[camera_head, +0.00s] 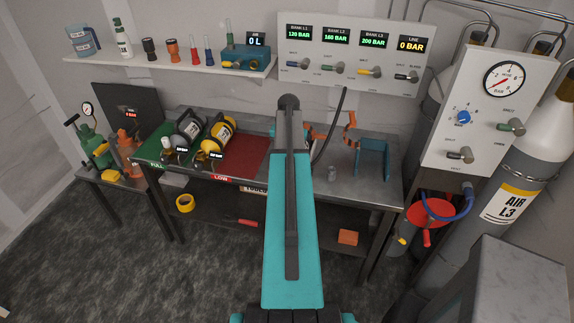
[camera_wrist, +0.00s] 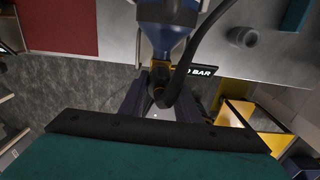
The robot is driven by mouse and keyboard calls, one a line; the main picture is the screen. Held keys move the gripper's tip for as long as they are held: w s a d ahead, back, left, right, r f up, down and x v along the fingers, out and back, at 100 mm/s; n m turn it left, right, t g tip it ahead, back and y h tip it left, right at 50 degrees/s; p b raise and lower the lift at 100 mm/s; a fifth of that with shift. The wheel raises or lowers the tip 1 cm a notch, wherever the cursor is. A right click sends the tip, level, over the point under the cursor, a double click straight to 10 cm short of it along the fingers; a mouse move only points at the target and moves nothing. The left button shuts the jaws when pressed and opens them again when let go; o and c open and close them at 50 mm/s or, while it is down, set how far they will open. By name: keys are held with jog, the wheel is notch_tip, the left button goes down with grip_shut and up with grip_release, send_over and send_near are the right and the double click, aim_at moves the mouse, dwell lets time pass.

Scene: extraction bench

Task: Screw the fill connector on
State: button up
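A blue cylinder (camera_wrist: 170,18) with a yellow-and-dark valve end (camera_wrist: 162,63) is at the top of the wrist view; my arm hides most of it in the head view. A black fill hose (camera_wrist: 203,40) curves down to a dark fill connector (camera_wrist: 163,94) close to the valve. My gripper (camera_wrist: 165,108) appears shut on this connector, with a dark finger on each side. I cannot tell whether connector and valve touch. In the head view the hose (camera_head: 343,103) hangs from the panel and goes behind my arm, which hides the gripper's fingertips.
A grey cylinder (camera_head: 190,126) and a yellow cylinder (camera_head: 219,130) lie on the bench at left. An orange clamp (camera_head: 349,133) and a blue bracket (camera_head: 373,158) stand right of my arm. The gauge panel (camera_head: 350,55) reads LINE 0 BAR. A small metal cup (camera_head: 332,173) stands on the bench.

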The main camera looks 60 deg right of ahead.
jog(key=c, duration=0.5)
jog(key=shift+m, duration=2.1)
jog(key=o, duration=1.3)
jog(key=shift+c, duration=0.2)
jog(key=shift+w+r+b, duration=0.1)
jog(key=shift+r+b, duration=0.3)
jog(key=shift+r, duration=0.3)
notch_tip(320, 180, up, 12)
jog(key=b, duration=0.4)
jog(key=shift+r, duration=0.2)
